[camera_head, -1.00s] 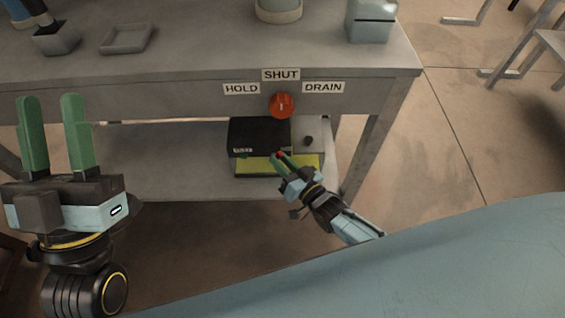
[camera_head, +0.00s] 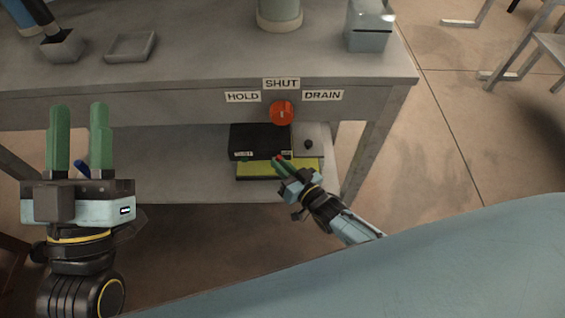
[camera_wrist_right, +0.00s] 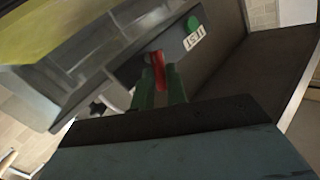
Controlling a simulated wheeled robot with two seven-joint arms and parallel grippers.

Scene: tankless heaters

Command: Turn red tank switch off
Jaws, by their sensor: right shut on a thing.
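A small red switch (camera_wrist_right: 158,72) sits on the front of a black box (camera_head: 258,139) on the lower shelf. My right gripper (camera_head: 280,161) is at the box's front edge, its green fingers (camera_wrist_right: 159,88) shut on the red switch in the right wrist view. In the head view the switch is a tiny red spot at the fingertips, mostly hidden. The switch's exact setting is hard to tell. My left gripper (camera_head: 79,108) is open and empty, upright in front of the workbench at left.
A red rotary knob (camera_head: 281,112) is on the bench front among HOLD, SHUT and DRAIN labels, above my right gripper. A green button (camera_wrist_right: 193,23) with a TEST label (camera_wrist_right: 194,39) is beside the switch. A yellow surface (camera_head: 268,169) lies below the black box.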

